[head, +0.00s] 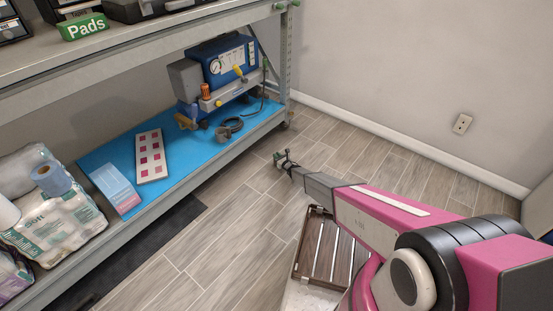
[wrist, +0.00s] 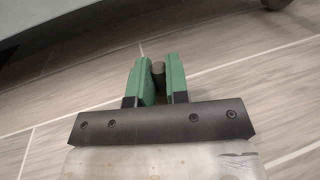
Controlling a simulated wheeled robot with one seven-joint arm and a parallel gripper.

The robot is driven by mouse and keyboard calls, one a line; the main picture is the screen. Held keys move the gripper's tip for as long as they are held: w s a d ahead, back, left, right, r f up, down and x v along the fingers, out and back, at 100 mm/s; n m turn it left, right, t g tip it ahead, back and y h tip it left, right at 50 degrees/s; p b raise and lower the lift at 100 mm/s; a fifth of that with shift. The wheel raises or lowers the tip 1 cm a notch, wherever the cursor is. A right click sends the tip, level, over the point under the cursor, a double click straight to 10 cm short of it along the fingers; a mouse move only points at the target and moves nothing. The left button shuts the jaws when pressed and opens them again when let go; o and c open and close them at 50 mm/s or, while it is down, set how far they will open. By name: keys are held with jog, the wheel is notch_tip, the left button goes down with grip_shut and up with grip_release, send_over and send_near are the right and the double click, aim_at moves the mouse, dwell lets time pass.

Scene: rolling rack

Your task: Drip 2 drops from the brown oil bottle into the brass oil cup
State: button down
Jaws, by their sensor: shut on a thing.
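My gripper (head: 283,158) is out over the floor, to the right of the rack's lower shelf. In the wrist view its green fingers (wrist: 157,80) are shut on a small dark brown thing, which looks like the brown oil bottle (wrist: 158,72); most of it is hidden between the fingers. On the lower shelf stands a blue machine (head: 229,62) with a gauge. A small orange-brown fitting (head: 206,90) stands upright on its front left, with yellow parts nearby. I cannot tell for sure which of these is the brass oil cup.
The lower shelf has a blue mat (head: 100,157), a card with pink squares (head: 151,155), a dark ring-shaped thing (head: 234,124) and paper rolls (head: 55,215). The upper shelf (head: 120,45) overhangs the machine. A slatted crate (head: 315,250) is below my arm.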

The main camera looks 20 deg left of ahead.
jog(key=shift+r, duration=0.5)
jog(key=r, duration=0.2)
jog(key=s+a+r, duration=0.1)
jog(key=shift+r, duration=0.3)
jog(key=s+a+r, duration=0.6)
jog(key=a, duration=0.2)
jog(key=shift+a, duration=0.15)
jog(key=shift+s+r, duration=0.1)
jog(key=shift+r, duration=0.05)
